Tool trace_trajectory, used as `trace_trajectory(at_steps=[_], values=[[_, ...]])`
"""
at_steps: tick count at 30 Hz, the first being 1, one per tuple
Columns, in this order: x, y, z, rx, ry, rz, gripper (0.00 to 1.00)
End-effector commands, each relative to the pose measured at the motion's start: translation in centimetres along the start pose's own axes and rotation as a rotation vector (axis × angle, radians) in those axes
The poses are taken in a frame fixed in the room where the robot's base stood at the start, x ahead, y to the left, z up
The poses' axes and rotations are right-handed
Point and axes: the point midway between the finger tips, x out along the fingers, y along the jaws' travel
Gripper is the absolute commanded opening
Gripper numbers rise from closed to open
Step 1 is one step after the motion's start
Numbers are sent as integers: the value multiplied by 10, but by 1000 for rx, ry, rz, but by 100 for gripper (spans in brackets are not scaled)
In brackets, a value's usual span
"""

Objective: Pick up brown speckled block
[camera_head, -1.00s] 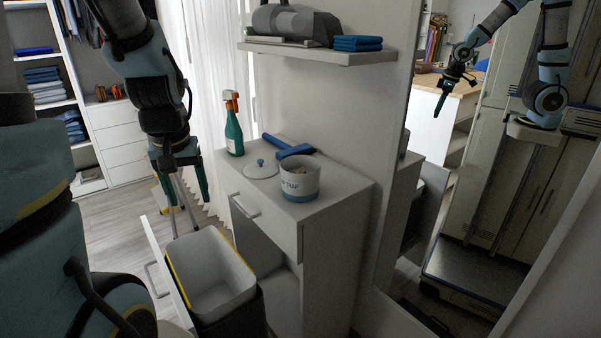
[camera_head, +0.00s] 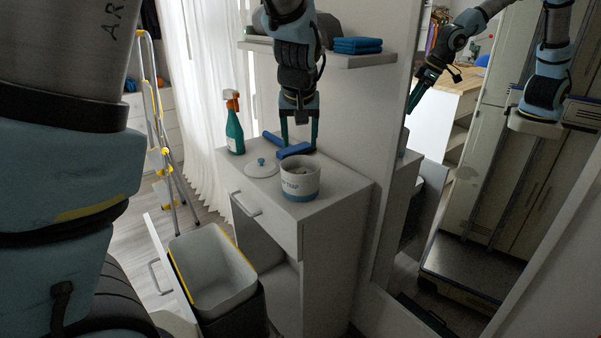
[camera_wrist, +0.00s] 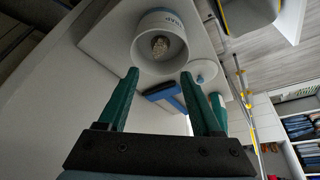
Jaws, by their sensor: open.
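A small brown speckled block (camera_wrist: 160,45) lies inside a white canister (camera_wrist: 143,26) in the wrist view. In the head view the canister (camera_head: 300,190), with a blue base band and lettering, stands open on the cabinet top, and only a bit of the block (camera_head: 297,171) shows over its rim. My gripper (camera_head: 300,147) points down above the cabinet top, behind the canister and close to a blue object. In the wrist view my gripper's two green fingers (camera_wrist: 158,74) are apart with nothing between them, and the canister's mouth is just beyond their tips.
A white lid (camera_head: 262,168), a blue object (camera_head: 271,141) and a green spray bottle (camera_head: 234,124) are on the cabinet top. A shelf (camera_head: 335,58) with folded blue cloths (camera_head: 357,45) hangs above. An open bin (camera_head: 238,262) sits lower left. A mirror stands at the right.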

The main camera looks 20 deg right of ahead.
Motion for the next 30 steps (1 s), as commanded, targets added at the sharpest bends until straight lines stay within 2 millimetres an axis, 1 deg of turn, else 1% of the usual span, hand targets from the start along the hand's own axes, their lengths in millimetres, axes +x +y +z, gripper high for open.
trace_trajectory(at_steps=[3, 7, 9, 14, 24, 27, 30], values=[[19, -2, 1, -1, -5, -5, 66], [38, -2, 1, -2, -3, -4, 66], [45, -2, 1, 0, -3, -3, 66], [54, -1, 2, -2, -3, -2, 66], [96, 0, 6, -1, -3, -2, 66], [101, 0, 6, -1, -2, -2, 66], [102, 0, 6, -1, -2, -1, 66]])
